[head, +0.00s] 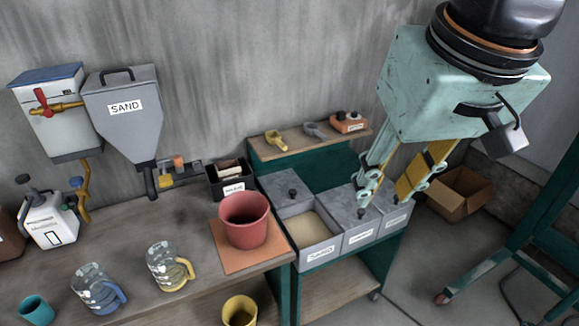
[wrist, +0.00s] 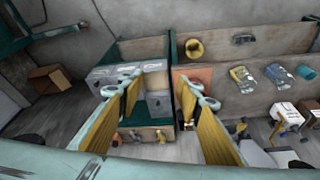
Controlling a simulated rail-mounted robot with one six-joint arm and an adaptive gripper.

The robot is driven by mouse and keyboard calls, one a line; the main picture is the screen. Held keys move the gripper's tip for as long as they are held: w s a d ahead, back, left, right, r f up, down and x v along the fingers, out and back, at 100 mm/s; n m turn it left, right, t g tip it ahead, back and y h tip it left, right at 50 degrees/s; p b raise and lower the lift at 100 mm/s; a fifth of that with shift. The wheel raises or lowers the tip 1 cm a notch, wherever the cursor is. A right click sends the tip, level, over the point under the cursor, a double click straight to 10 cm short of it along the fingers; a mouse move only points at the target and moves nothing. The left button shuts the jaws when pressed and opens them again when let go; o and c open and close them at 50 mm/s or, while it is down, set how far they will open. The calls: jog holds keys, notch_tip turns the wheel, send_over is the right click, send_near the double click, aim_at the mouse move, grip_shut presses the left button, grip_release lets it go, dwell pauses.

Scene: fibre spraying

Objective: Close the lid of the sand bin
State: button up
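The sand bin (head: 319,256) is the leftmost of a row of grey bins in the head view. It is open at the front, and pale sand (head: 305,228) shows inside. Its grey lid (head: 280,187) with a black knob is at the back of the opening; I cannot tell if it is tilted or slid back. My gripper (head: 386,194) is open and empty, pointing down above the bins to the right of the sand bin, apart from the lid. In the wrist view its two yellow-padded fingers (wrist: 160,86) are spread, with the bins partly hidden behind them.
A red pot (head: 244,220) stands on an orange mat just left of the sand bin. A shelf (head: 300,145) with scoops and an orange box rises behind the bins. Glass jugs (head: 170,268) stand on the workbench. A cardboard box (head: 459,195) is on the floor at right.

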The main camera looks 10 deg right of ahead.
jog(key=w+f+b, duration=0.3)
jog(key=w+f, duration=0.1)
jog(key=w, duration=1.1)
jog(key=b, duration=0.8)
send_over(293, 191)
jog(key=s, duration=0.6)
notch_tip(293, 191, down, 33)
jog(key=shift+f, duration=0.2)
jog(key=shift+w+f, duration=0.1)
jog(key=shift+t, duration=0.3)
jog(key=shift+b+x, duration=0.3)
jog(key=shift+x, duration=6.45)
jog(key=shift+f, duration=0.1)
jog(key=shift+c, duration=0.7)
